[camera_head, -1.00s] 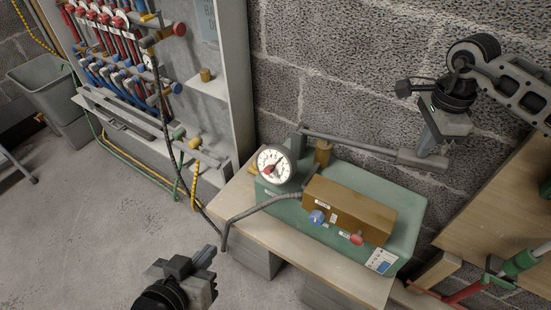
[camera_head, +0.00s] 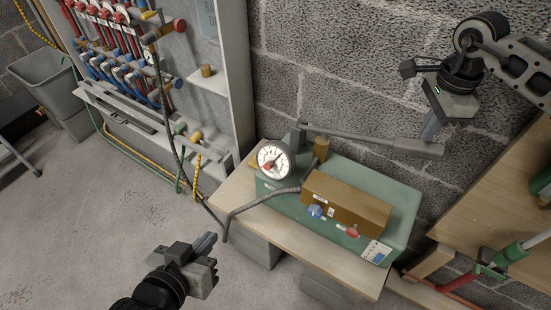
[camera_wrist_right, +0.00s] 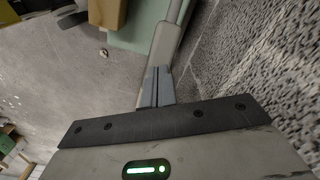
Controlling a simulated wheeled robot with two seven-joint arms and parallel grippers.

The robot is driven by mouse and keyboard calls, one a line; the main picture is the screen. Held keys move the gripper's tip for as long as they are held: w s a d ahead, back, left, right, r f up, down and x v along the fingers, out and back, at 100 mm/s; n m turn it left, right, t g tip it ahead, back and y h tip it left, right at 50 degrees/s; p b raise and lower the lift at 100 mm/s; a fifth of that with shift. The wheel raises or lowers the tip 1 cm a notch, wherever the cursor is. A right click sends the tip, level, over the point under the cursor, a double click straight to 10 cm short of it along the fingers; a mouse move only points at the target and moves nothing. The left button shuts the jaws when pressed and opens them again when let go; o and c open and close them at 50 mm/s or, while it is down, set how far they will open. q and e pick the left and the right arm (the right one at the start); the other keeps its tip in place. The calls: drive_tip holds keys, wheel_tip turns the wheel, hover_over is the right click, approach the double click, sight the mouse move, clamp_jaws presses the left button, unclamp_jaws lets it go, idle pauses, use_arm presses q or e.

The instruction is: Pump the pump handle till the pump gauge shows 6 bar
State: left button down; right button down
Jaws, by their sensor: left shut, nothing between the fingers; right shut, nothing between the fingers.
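The pump handle (camera_head: 375,139) is a long grey bar with a thicker grip at its right end, sloping slightly down to the right above the green pump (camera_head: 402,212). The round white pump gauge (camera_head: 272,160) faces me at the pump's left end; its numbers are too small to read. My right gripper (camera_head: 430,134) is shut and empty, its fingertips at the top of the handle's grip. In the right wrist view the shut fingers (camera_wrist_right: 156,88) overlap the grip (camera_wrist_right: 167,45); I cannot tell whether they touch. My left gripper (camera_head: 206,243) is shut and empty, in front of the bench's left side.
The pump stands on a wooden bench (camera_head: 238,198) against a block wall. A brown box (camera_head: 347,200) with blue and red knobs sits on its front. A dark hose runs left to the manifold cabinet (camera_head: 240,85). Open floor (camera_head: 130,215) lies at left.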

drive_tip(key=shift+r, duration=0.15)
wheel_tip(320, 180, up, 5)
drive_tip(key=p, duration=0.3)
drive_tip(key=shift+p, duration=0.3)
